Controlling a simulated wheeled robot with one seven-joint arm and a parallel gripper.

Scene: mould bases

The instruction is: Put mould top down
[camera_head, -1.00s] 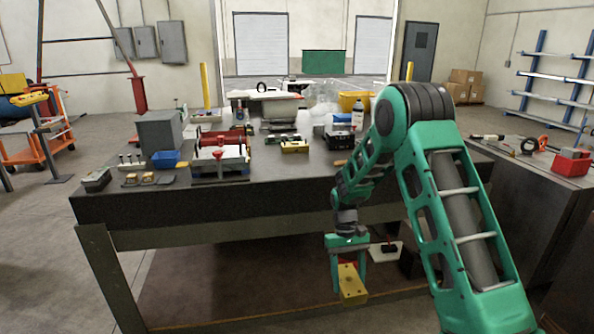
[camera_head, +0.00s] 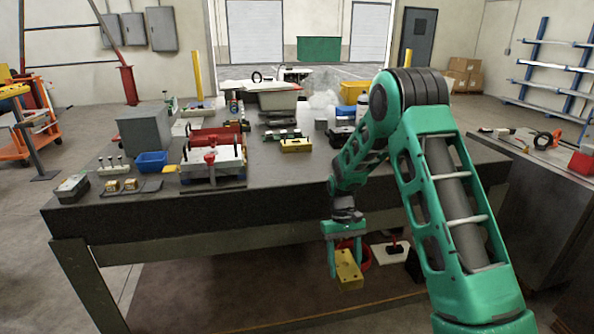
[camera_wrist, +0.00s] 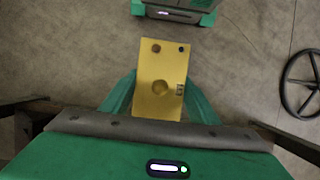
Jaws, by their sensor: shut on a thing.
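The mould top is a yellow-gold rectangular block (camera_head: 348,269) with round holes in its face. My gripper (camera_head: 346,246) is shut on it and holds it in the air, in front of and below the edge of the workbench (camera_head: 150,220). In the wrist view the block (camera_wrist: 160,85) lies between the two green fingers, its holed face toward the camera. Another yellow-gold block (camera_head: 296,146) sits on the bench beyond the middle. I cannot tell if it is a matching mould base.
On the bench stand a red-and-white clamp device (camera_head: 212,160), a blue bin (camera_head: 151,162), a grey box (camera_head: 150,131) and small gold pieces (camera_head: 121,185) on a dark tray. The bench's front middle is clear.

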